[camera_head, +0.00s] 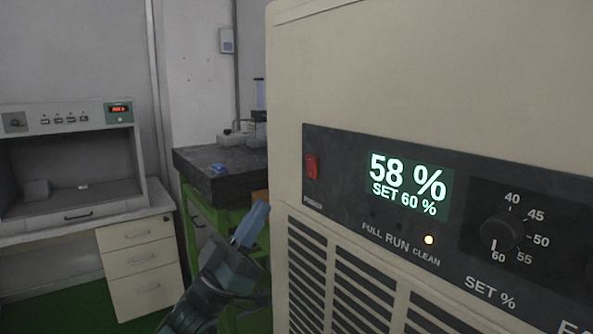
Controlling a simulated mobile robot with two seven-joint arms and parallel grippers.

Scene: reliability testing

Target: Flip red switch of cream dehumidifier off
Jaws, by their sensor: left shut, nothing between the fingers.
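The cream dehumidifier (290,85) fills the right half of the head view. Its dark front panel has a red rocker switch (311,167) at the left end, above a "POWER" label. The lit display (408,185) reads 58 % and SET 60 %, and a small lamp (429,240) below it glows. My left gripper (254,222) is shut and empty. It shows to the left of the dehumidifier's front, lower than the switch and apart from it in the picture. My right gripper is not in view.
A dial (502,233) marked 40 to 60 sits right of the display. Behind my left arm stands a green bench with a dark slab top (222,170). A white cabinet with drawers (140,258) and a bench unit (70,118) stand at the left.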

